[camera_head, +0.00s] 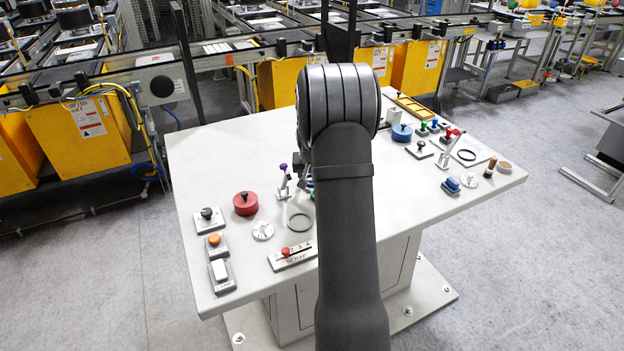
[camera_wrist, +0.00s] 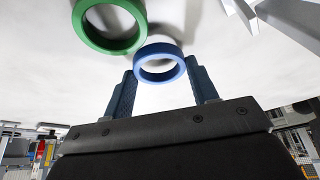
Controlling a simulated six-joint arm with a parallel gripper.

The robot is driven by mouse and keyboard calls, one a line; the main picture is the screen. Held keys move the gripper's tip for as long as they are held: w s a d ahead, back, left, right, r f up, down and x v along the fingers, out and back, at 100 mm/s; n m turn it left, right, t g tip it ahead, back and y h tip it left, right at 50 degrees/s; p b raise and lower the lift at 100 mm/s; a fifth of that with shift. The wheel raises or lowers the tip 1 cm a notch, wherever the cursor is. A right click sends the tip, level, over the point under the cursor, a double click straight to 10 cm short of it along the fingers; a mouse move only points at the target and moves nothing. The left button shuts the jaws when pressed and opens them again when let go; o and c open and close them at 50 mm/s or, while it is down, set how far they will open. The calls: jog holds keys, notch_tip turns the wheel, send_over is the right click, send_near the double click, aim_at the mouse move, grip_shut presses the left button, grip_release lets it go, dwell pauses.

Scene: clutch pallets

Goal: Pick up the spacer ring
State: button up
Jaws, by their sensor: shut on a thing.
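A blue ring (camera_wrist: 158,49), which appears to be the spacer ring, sits between the two dark blue fingers of my gripper (camera_wrist: 160,70) in the wrist view. The fingers press on its left and right sides. A thicker green ring (camera_wrist: 108,45) is just beyond it to the left, close to the blue ring in the picture. I cannot tell how high the blue ring is above the table.
The pale table (camera_head: 240,150) holds a red round part (camera_head: 246,203), a button strip (camera_head: 292,255) and a purple-topped lever (camera_head: 283,180) left of my arm. A blue round part (camera_head: 402,132), a yellow tray (camera_head: 415,107) and small levers stand on the right. The left back of the table is clear.

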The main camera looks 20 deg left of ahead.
notch_tip(320, 180, up, 3)
jog(key=shift+r, duration=0.15)
jog(key=s+d+r, duration=0.2)
jog(key=d+r, duration=0.4)
jog(key=d, duration=0.5)
jog(key=s+a+f+n, duration=0.1)
jog(key=s+a, duration=0.1)
jog(key=s, duration=0.3)
jog(key=s+a+f+n+y, duration=0.1)
jog(key=s+a+n, duration=0.1)
jog(key=s, duration=0.3)
jog(key=s+a+f+n+g, duration=0.1)
jog(key=s+a, duration=0.3)
jog(key=s, duration=0.1)
jog(key=shift+a+f+n+y, duration=0.25)
jog(key=shift+f+n+y, duration=0.05)
jog(key=shift+w+f, duration=0.1)
jog(key=shift+f, duration=2.65)
jog(key=shift+f, duration=0.35)
jog(key=shift+r, duration=0.25)
jog(key=shift+r, duration=0.6)
jog(key=shift+f, duration=0.4)
